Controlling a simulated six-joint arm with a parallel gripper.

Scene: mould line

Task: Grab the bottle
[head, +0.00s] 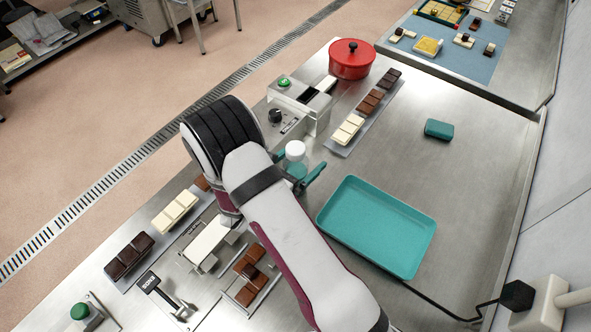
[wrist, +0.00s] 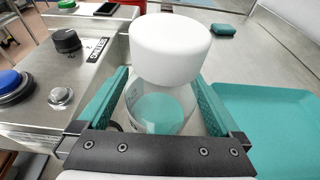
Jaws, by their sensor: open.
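The bottle (head: 295,153) has a white cap and a clear body with teal contents; it stands upright on the steel worktop. In the wrist view the bottle (wrist: 168,50) is large and central, its lower part hidden behind my gripper's dark palm. My gripper (head: 307,178) is open, with its teal fingers on either side of the bottle. In the wrist view the gripper (wrist: 162,95) shows a finger at the left and right of the clear body. I cannot tell whether either finger touches it.
A teal tray (head: 327,217) lies just right of the bottle. A machine with a green button (head: 284,81) and a black knob stands close behind on the left. A chocolate strip (head: 350,128), a red pot (head: 352,58) and a teal block (head: 439,129) are farther back.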

